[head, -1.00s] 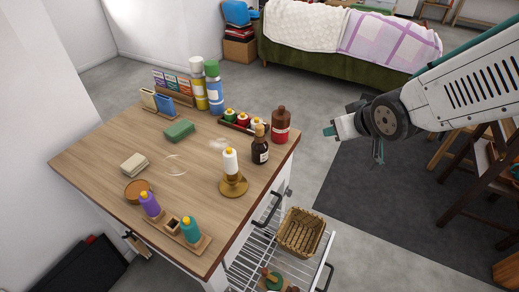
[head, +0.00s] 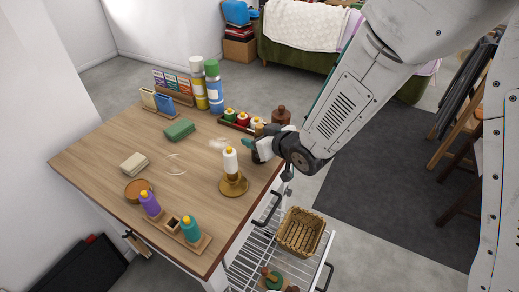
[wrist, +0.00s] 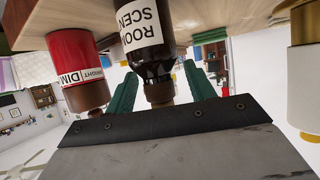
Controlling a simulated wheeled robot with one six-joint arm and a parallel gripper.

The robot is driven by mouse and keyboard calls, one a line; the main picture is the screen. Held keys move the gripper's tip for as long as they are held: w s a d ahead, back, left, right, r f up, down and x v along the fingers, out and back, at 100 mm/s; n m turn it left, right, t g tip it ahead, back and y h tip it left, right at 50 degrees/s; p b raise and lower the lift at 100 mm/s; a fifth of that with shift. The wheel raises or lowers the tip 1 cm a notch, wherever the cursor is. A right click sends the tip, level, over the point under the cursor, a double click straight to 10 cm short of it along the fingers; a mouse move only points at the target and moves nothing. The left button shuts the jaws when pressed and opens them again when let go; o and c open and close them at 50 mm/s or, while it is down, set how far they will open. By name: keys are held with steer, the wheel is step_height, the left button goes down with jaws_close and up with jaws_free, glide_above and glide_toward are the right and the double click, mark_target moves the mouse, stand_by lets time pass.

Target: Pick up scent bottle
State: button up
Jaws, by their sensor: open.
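The scent bottle (wrist: 150,35) is dark brown with a white label reading "ROOM SCEN…". In the wrist view it appears upside down, its neck and brown cap between the two teal fingers of my gripper (wrist: 160,74). The fingers are apart, with visible gaps on both sides of the neck, so the gripper is open around it. In the head view my gripper (head: 250,146) is at the table's right edge and hides most or all of the bottle.
A red bottle with a brown cap (wrist: 75,65) stands close beside the scent bottle. A white candle on a brass holder (head: 233,185) stands just in front of my gripper. The wooden tabletop (head: 105,160) has free room at left.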

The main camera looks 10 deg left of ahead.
steer(key=shift+w+a+f, duration=0.3)
steer(key=shift+w+a, duration=0.1)
steer(key=shift+w, duration=0.05)
steer(key=c, duration=1.1)
